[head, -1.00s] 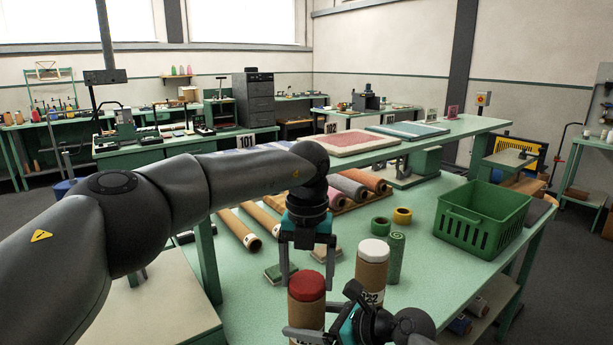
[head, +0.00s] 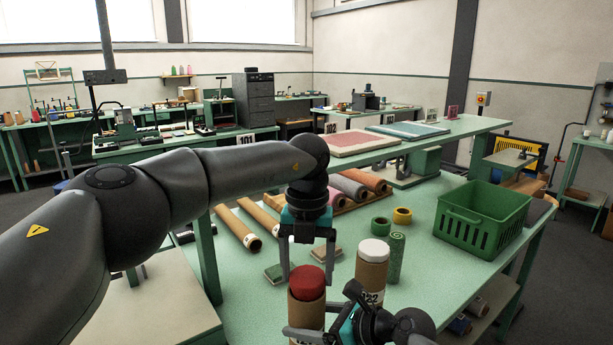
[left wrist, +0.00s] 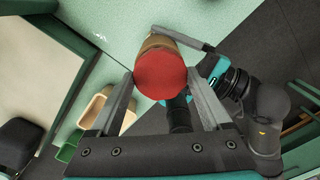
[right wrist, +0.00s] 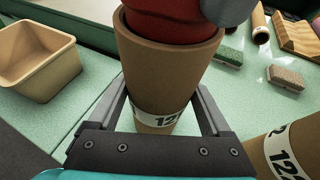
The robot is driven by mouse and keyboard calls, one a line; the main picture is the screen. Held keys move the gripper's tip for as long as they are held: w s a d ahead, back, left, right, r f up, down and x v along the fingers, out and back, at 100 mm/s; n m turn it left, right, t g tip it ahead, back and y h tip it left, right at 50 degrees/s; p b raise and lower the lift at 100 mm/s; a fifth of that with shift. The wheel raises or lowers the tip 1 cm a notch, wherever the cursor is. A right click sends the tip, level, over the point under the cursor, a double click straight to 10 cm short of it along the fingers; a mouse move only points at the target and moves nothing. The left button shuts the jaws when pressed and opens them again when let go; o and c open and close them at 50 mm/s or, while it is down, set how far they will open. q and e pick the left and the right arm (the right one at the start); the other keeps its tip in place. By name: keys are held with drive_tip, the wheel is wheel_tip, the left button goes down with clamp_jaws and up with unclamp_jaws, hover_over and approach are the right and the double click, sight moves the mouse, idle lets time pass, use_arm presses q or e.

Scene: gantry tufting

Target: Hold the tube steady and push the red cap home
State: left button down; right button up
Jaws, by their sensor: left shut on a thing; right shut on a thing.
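The red cap (head: 307,280) stands at the top of a brown cardboard tube (head: 305,318). My left gripper (head: 308,277) comes down from above and is shut on the cap; the left wrist view shows the cap (left wrist: 161,75) between its fingers. In the right wrist view the cap's lower part (right wrist: 172,22) is in the tube's mouth, with the rim around it, and much of the red stands above the rim. My right gripper (right wrist: 160,92) is shut on the upright tube (right wrist: 165,65) around its white numbered label. How deep the cap reaches inside is hidden.
A white-capped tube (head: 372,270) and a green roll (head: 396,258) stand close on the right. A green crate (head: 484,216), tape rings (head: 381,224) and small pads (head: 279,272) are on the green table. A tan bin (right wrist: 38,68) shows in the right wrist view.

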sight(307, 276)
use_arm(q)
drive_tip(key=shift+r, duration=2.45)
drive_tip(key=shift+c, duration=1.9)
unclamp_jaws()
drive_tip(key=c, duration=1)
drive_tip(key=shift+o, duration=0.2)
drive_tip(key=shift+r, duration=0.75)
drive_tip(key=shift+f, duration=2.85)
